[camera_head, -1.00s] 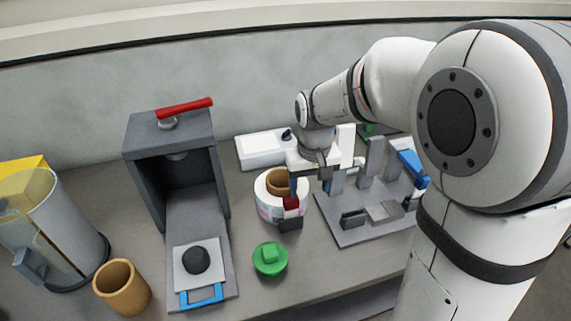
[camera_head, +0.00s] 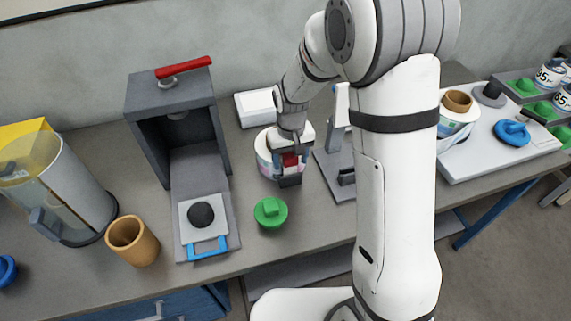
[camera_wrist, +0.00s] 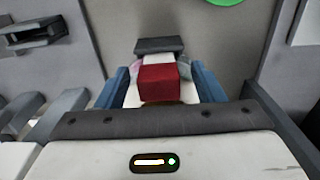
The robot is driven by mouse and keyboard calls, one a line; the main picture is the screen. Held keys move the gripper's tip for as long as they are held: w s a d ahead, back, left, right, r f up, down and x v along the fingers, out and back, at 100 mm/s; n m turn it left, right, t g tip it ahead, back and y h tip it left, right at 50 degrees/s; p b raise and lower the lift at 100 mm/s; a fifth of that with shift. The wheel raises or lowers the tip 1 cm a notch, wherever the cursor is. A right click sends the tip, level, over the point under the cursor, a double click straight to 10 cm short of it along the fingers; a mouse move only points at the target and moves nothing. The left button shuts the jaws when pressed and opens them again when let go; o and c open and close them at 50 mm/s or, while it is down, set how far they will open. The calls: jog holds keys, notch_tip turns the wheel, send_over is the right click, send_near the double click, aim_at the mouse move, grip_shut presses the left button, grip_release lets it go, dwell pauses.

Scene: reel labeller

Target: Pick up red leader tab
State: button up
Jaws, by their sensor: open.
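The red leader tab (camera_head: 290,160) is a small red block on the front side of a white reel (camera_head: 264,157), above a dark grey block (camera_head: 289,181). In the wrist view the red tab (camera_wrist: 158,83) sits between the two blue fingers of my gripper (camera_wrist: 163,88), with a small gap to each finger. A white piece and a dark block show just beyond it. My gripper (camera_head: 291,160) is open and comes down from above over the reel's front. My gripper hides much of the reel and its core in the head view.
A green knobbed disc (camera_head: 270,212) lies in front of the reel. A grey press with a red handle (camera_head: 183,67) stands to the left, beside a tan cup (camera_head: 132,241). A grey fixture (camera_head: 337,176) is close on the right, partly behind my arm.

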jog(key=c, duration=1.1)
jog(key=shift+r, duration=0.1)
